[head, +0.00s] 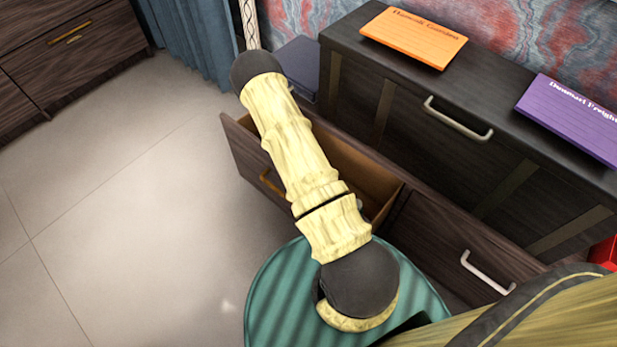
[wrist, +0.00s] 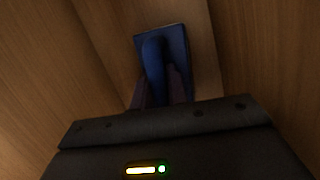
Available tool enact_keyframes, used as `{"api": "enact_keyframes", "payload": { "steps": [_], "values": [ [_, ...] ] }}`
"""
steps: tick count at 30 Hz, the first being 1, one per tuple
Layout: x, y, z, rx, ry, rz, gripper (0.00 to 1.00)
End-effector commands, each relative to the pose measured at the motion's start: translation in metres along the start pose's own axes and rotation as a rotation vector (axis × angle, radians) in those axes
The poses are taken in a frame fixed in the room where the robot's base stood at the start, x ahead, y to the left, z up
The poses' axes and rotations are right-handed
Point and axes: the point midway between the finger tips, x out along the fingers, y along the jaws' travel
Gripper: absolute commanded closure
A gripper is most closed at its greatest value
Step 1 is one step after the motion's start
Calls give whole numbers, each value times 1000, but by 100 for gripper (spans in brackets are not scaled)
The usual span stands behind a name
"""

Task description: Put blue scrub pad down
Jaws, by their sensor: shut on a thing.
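The blue scrub pad (wrist: 178,40) shows in the wrist view, a dark blue flat pad with a raised handle. My gripper (wrist: 160,78) is shut on its handle, one finger on each side. Wooden drawer walls surround the pad; I cannot tell whether it touches the bottom. In the head view the open drawer (head: 243,150) of the dark cabinet lies beneath my arm. My arm hides much of its inside, and neither the pad nor my gripper can be made out there.
A drawer (head: 455,245) with a pale handle beside the open one is closed. A red object (head: 605,252) sits at the right edge. The tiled floor (head: 140,210) at left is clear.

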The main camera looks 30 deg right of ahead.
Motion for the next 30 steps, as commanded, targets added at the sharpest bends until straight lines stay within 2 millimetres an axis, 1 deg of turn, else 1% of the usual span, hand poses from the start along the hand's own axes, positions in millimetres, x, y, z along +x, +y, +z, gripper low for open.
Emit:
{"api": "enact_keyframes", "payload": {
  "steps": [17,18,21,30],
  "values": [
    [12,-2,-3,0,0,0,100],
    [12,-2,-3,0,0,0,81],
    [11,-2,-3,0,0,0,63],
    [11,-2,-3,0,0,0,63]
  ]
}}
